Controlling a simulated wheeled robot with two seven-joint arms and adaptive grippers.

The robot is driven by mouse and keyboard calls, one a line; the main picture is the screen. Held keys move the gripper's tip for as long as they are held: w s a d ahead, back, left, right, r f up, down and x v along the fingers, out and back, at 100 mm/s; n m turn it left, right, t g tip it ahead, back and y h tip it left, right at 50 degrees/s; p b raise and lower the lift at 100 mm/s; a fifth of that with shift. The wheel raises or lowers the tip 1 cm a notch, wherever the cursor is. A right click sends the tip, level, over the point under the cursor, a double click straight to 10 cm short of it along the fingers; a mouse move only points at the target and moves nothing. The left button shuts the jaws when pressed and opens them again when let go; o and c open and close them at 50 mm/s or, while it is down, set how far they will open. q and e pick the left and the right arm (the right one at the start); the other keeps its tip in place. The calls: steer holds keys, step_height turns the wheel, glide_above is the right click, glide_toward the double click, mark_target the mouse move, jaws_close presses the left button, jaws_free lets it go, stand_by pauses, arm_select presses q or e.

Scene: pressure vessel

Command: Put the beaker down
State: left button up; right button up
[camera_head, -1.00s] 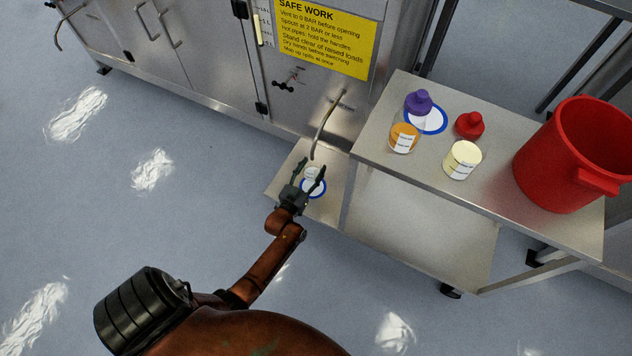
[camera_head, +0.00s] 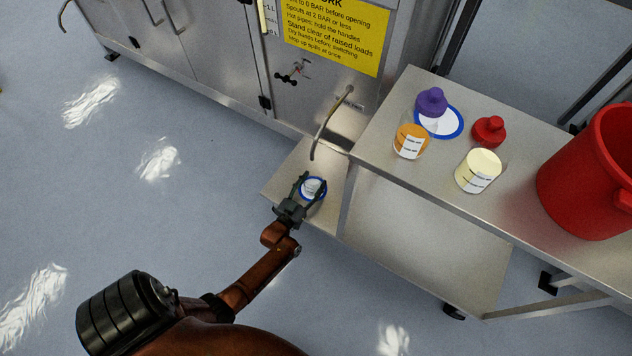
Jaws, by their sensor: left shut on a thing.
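A small clear beaker (camera_head: 312,186) with a white label is between the fingers of my left gripper (camera_head: 313,181), which is shut on it. The beaker appears over the blue-ringed white disc (camera_head: 322,197) on the low steel shelf (camera_head: 283,185). The fingers partly hide the disc, and I cannot tell whether the beaker's base touches it. The bent spout pipe (camera_head: 322,130) ends just above the gripper in the picture. My right gripper is out of view.
The steel table (camera_head: 400,185) at the right bears an orange-filled beaker (camera_head: 409,142), a cream-filled beaker (camera_head: 478,171), a purple stopper (camera_head: 431,102), a red stopper (camera_head: 489,130), a second blue-ringed disc (camera_head: 447,123) and a red bucket (camera_head: 585,180). The floor at left is clear.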

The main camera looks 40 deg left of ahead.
arm_select(q)
steer(key=shift+r, duration=0.1)
steer(key=o, duration=0.7)
steer(key=shift+f, duration=0.25)
steer(key=o, duration=0.5)
steer(key=shift+c, duration=0.2)
